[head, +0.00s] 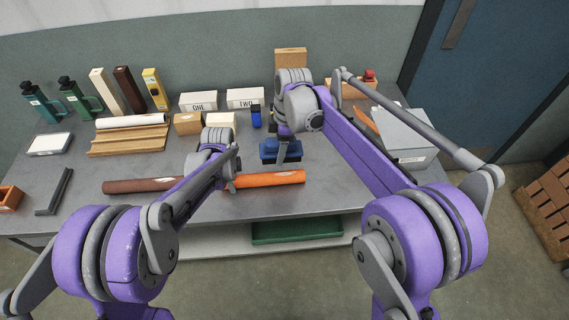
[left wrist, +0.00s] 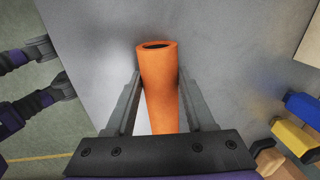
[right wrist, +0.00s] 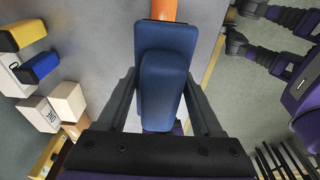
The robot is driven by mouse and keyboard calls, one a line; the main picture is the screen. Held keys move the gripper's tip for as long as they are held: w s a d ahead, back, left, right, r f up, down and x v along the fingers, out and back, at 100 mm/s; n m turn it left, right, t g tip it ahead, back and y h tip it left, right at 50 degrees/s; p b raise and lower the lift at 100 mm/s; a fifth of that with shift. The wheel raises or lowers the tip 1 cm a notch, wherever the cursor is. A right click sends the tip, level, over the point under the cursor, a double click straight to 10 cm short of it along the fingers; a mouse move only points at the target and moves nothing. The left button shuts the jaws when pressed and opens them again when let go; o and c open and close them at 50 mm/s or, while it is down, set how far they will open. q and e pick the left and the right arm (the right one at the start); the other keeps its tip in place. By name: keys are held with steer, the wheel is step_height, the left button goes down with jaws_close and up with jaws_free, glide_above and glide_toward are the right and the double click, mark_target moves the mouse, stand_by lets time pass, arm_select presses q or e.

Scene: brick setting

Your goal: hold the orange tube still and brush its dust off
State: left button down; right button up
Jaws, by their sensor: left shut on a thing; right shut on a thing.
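The orange tube (head: 268,181) lies on the grey table near its front edge; a small pale patch shows on its top. My left gripper (head: 230,184) is shut around it toward its left end, and the left wrist view shows the tube (left wrist: 160,95) between both fingers. My right gripper (head: 283,158) is shut on a blue brush (head: 270,152), just behind the tube. In the right wrist view the brush (right wrist: 166,85) is between the fingers, and the tube's orange end (right wrist: 163,9) shows beyond it. The brush's underside is hidden, so contact with the tube is unclear.
A brown tube (head: 135,186) lies in line to the left. Boxes marked ONE (head: 198,102) and TWO (head: 245,98), a wooden rack (head: 128,140) and bottles stand behind. A grey box (head: 405,138) is at right. A green tray (head: 297,229) sits on the lower shelf.

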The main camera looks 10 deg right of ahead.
steer(key=a, duration=0.2)
steer(key=shift+a+f, duration=0.35)
steer(key=shift+f, duration=0.05)
glide_above(270, 175)
steer(key=shift+d+f, duration=0.15)
steer(key=shift+f, duration=1.35)
steer(key=shift+d+f, duration=0.15)
steer(key=shift+f, duration=1.3)
step_height(270, 175, down, 2)
steer(key=shift+d, duration=0.85)
steer(key=shift+c, duration=0.6)
steer(key=shift+d, duration=3)
steer(key=shift+a, duration=3.75)
steer(key=shift+a+r, duration=0.15)
steer(key=shift+r, duration=3.9)
